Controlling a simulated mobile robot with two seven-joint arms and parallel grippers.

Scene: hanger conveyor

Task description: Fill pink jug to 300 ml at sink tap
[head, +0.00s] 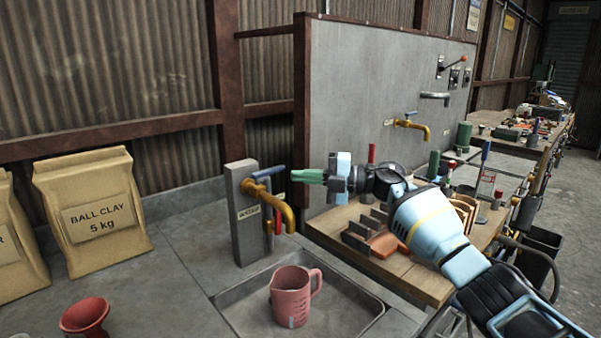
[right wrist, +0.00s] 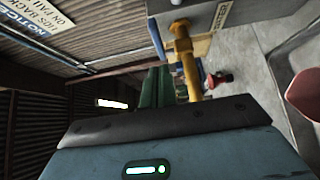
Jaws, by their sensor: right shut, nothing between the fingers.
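The pink jug (head: 291,302) stands upright in the sink basin (head: 240,309), roughly below the tap's spout, with its handle to the right. Its inside is too shaded to read a water level. The brass tap (head: 284,207) sits on a grey post and has a blue lever (head: 270,172) on top. I see no clear stream of water. My right gripper (head: 301,176) has green fingers, shut and empty, pointing left close beside the blue lever. Contact cannot be told. The right wrist view shows the fingers (right wrist: 156,88), tap (right wrist: 189,72), lever (right wrist: 155,38) and part of the jug (right wrist: 305,95).
A ball clay bag (head: 92,208) stands at the back left. A red funnel-like vessel (head: 85,318) is at the front left. A grey partition (head: 370,90) rises behind the tap. A cluttered wooden bench (head: 410,277) lies to the right, under my right arm.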

